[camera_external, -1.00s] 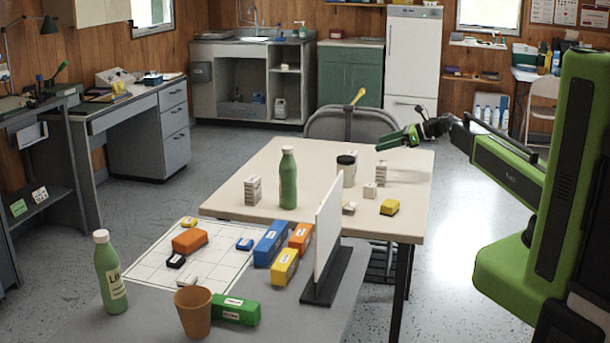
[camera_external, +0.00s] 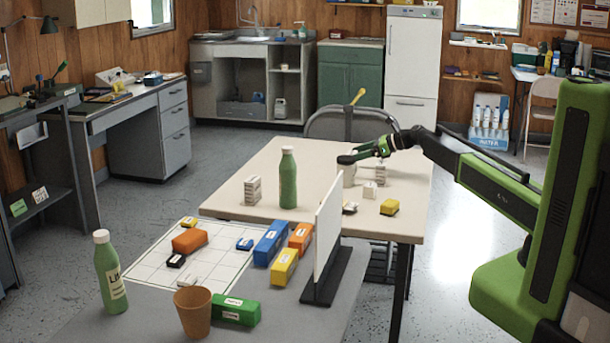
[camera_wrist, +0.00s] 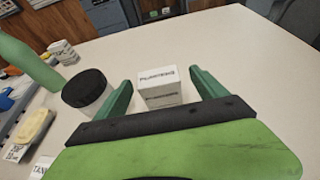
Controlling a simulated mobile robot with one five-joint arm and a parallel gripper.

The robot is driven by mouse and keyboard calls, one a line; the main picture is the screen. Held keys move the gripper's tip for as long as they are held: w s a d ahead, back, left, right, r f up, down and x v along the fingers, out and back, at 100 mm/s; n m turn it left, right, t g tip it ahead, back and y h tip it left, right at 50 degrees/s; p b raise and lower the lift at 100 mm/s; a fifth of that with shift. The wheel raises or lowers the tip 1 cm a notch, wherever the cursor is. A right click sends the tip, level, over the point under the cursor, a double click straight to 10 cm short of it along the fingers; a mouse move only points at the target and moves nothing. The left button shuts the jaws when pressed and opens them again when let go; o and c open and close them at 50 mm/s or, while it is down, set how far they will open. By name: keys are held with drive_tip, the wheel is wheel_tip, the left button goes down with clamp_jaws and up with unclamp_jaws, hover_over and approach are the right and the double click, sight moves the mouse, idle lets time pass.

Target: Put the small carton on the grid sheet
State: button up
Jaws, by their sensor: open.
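A small white carton (camera_wrist: 160,88) with dark print stands upright on the table in the wrist view, between and slightly beyond my fingertips. My gripper (camera_wrist: 160,80) is open, its green fingers apart on either side of the carton in that picture; contact cannot be told. Small white cartons (camera_external: 370,190) stand just right of there; which one is between the fingers is unclear. The white grid sheet (camera_external: 212,262) lies on the grey front table.
A black-lidded jar (camera_wrist: 86,92) stands close left of the fingers. An upright white panel (camera_external: 328,235) stands beside the grid sheet. Coloured blocks (camera_external: 190,241) lie on the sheet.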

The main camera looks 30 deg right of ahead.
drive_tip(key=b+x, duration=0.2)
drive_tip(key=x, duration=0.3)
drive_tip(key=shift+a+f, duration=0.1)
drive_tip(key=shift+f, duration=0.05)
drive_tip(key=shift+s, duration=0.1)
drive_tip(key=shift+c, duration=0.3)
drive_tip(key=c, duration=1.5)
wheel_tip(320, 180, up, 5)
drive_tip(key=p, duration=0.4)
drive_tip(key=shift+f+p, duration=0.1)
drive_tip(key=shift+p, duration=0.2)
drive_tip(key=s+d+r+p, duration=0.1)
drive_tip(key=d+r+p, duration=0.1)
drive_tip(key=d, duration=0.1)
drive_tip(key=s+d+r+p, duration=0.2)
drive_tip(key=d, duration=0.2)
drive_tip(key=s+d+r+p, duration=0.2)
drive_tip(key=d, duration=0.1)
drive_tip(key=shift+s+d+r+p, duration=0.2)
drive_tip(key=shift+s+r+p, duration=0.05)
drive_tip(key=shift+r+p, duration=0.1)
